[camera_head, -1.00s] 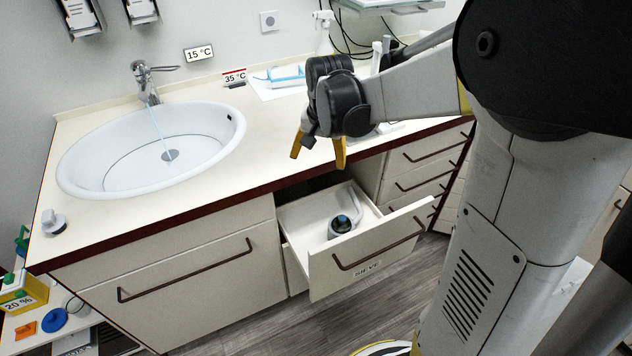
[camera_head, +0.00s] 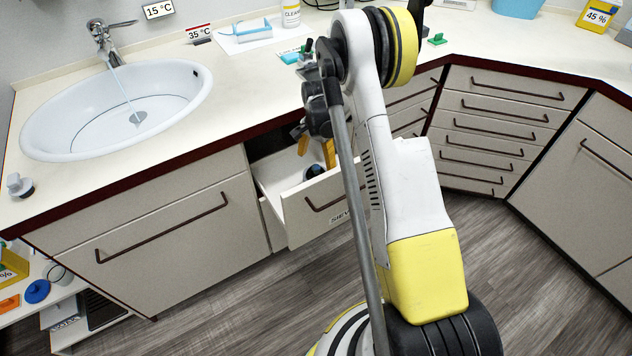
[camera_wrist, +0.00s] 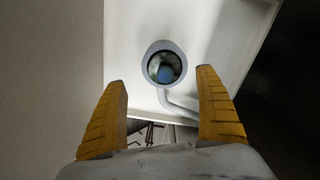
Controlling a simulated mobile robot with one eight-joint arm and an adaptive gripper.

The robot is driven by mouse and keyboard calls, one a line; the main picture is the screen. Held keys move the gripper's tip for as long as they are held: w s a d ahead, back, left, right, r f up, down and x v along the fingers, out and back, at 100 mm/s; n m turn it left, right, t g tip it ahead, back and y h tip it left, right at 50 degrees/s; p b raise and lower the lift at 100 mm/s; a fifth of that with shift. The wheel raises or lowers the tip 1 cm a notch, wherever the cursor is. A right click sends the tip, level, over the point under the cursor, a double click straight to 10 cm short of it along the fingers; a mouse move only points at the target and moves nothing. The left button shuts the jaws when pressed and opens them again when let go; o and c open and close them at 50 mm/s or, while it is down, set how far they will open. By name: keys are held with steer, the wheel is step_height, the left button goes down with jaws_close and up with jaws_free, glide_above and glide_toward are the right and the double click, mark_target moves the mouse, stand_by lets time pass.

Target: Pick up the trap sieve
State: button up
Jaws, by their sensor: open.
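The trap sieve (camera_wrist: 165,66) lies in the open drawer. In the wrist view it shows a pale round rim, a dark inside with a blue spot, and a grey bent handle (camera_wrist: 180,105). In the head view only a dark and blue part of the sieve (camera_head: 313,170) shows, partly hidden by my arm. My gripper (camera_wrist: 162,78) is open, with its yellow fingers on either side of the sieve's line and nothing between them. In the head view my gripper (camera_head: 314,147) is over the drawer (camera_head: 277,180), just above the sieve.
The counter edge (camera_head: 232,135) overhangs the drawer's back. The sink (camera_head: 70,128) with running tap (camera_head: 104,42) is at left. Closed drawers (camera_head: 490,130) stand at right. Drawer walls lie close around my fingers. The floor (camera_head: 230,300) ahead is clear.

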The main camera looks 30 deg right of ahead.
mark_target(316, 167)
steer(key=f+b, duration=0.1)
steer(key=f, duration=0.1)
steer(key=f+b, duration=0.1)
steer(key=f, duration=0.1)
steer(key=w+f+b, duration=0.1)
steer(key=f, duration=0.2)
steer(key=shift+d, duration=0.2)
steer(key=shift+r, duration=0.1)
jaws_close()
